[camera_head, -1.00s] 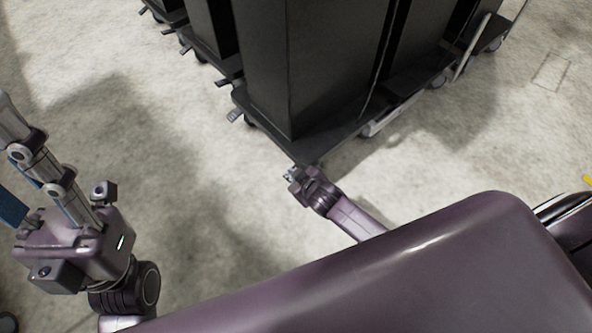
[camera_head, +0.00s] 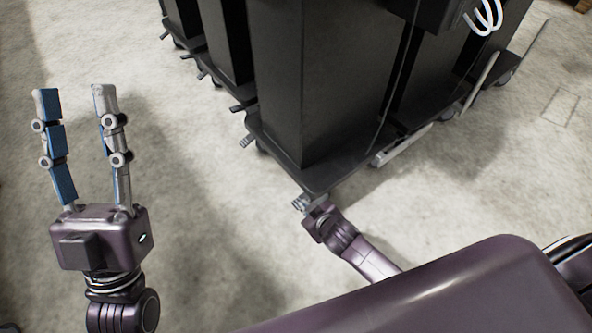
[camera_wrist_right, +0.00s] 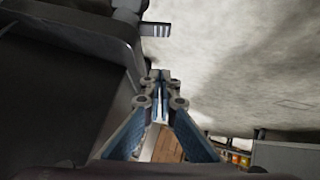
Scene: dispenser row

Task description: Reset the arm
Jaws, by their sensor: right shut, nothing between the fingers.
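My left gripper (camera_head: 75,92) is at the left of the head view, over bare floor. Its two blue-padded fingers point up the picture and stand apart, with nothing between them. My right gripper (camera_head: 300,203) is near the middle of the head view, by the front corner of a dark dispenser base (camera_head: 330,172). I cannot tell whether it touches that base. The right wrist view shows the right gripper (camera_wrist_right: 161,76) with its fingertips together and nothing held.
Tall black dispensers (camera_head: 305,85) stand in a row on wheeled bases at the top centre. White coils (camera_head: 486,16) show at the top right. The concrete floor (camera_head: 210,230) is clear between my grippers. In the right wrist view, a dark base (camera_wrist_right: 70,75) fills the left side.

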